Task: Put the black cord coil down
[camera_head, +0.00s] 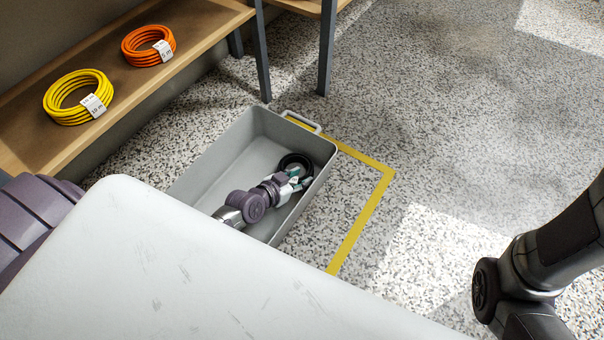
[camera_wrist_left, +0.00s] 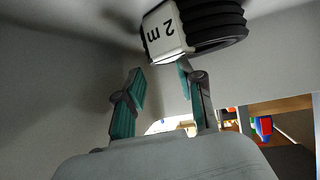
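The black cord coil (camera_head: 296,159) is inside the grey bin (camera_head: 213,155), towards its right end in the head view. In the left wrist view, the coil (camera_wrist_left: 217,25) shows at the top with a white "2 m" tag. My left gripper (camera_head: 299,181) reaches down into the bin beside the coil. In the left wrist view, the left gripper (camera_wrist_left: 162,69) has its teal-padded fingers spread, with an empty gap between them. The coil lies just beyond the fingertips; I cannot tell whether the right-hand finger touches it. My right gripper is out of view.
A wooden shelf (camera_head: 110,53) at the upper left holds a yellow coil (camera_head: 62,98) and an orange coil (camera_head: 133,46). Grey shelf legs stand near the bin. Yellow tape (camera_head: 363,216) marks the floor by the bin. The speckled floor to the right is clear.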

